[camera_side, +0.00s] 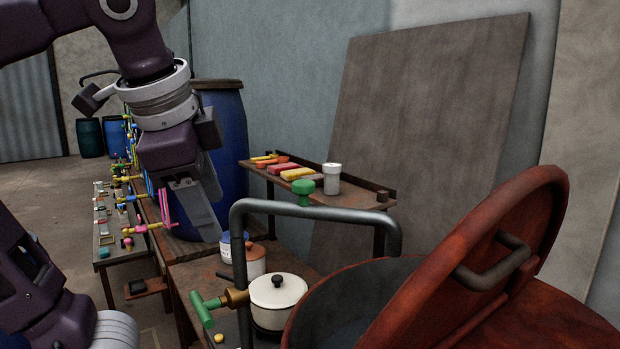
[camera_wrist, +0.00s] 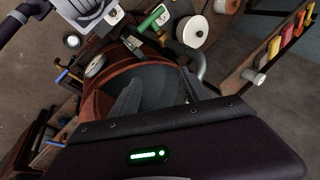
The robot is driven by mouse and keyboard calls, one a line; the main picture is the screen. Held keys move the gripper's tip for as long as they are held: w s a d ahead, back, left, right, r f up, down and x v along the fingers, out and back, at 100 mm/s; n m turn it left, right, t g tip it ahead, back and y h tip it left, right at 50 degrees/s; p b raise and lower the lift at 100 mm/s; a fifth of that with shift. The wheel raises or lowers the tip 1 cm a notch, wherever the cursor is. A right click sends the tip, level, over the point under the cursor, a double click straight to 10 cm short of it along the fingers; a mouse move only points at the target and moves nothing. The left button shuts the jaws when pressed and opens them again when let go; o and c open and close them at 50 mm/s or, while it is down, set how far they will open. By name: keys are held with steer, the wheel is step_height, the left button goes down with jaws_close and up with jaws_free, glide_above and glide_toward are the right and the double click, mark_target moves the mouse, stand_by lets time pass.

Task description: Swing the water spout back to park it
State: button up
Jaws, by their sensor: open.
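The water spout (camera_side: 320,215) is a grey bent pipe. In the side view it rises at the left, runs level to the right and bends down beside the rust-red vat (camera_side: 350,295), its end hidden by the lid. A grey pipe bend also shows in the wrist view (camera_wrist: 202,66), near the vat's rim (camera_wrist: 112,88). My gripper (camera_side: 198,215) is left of the spout and apart from it in the side view. In the wrist view its two fingers (camera_wrist: 160,98) are spread with nothing between them.
The vat's lid (camera_side: 490,235) stands tilted up with a handle. A green valve handle (camera_side: 203,309) and a cream pot (camera_side: 278,295) stand left of the vat. A shelf (camera_side: 350,195) with sponges and a white cup is behind. A blue barrel (camera_side: 228,140) stands behind my gripper.

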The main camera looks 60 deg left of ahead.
steer(key=w+a+f+m+y, duration=0.2)
steer(key=a+m+y, duration=0.15)
steer(key=m, duration=0.25)
steer(key=m+t+y, duration=0.4)
steer(key=m+t, duration=0.6)
steer(key=m, duration=0.8)
glide_toward(308, 180)
steer(key=w+a+r, duration=0.3)
steer(key=a+r, duration=0.1)
steer(key=shift+t, duration=0.3)
steer(key=f, duration=0.2)
steer(key=w+f, duration=0.1)
steer(key=f, duration=0.1)
steer(key=shift+d+f, duration=0.2)
steer(key=x, duration=0.5)
steer(key=shift+w+a+f, duration=0.1)
steer(key=shift+w+a, duration=0.15)
steer(key=shift+w, duration=0.05)
steer(key=shift+w+a, duration=0.25)
steer(key=shift+w, duration=0.1)
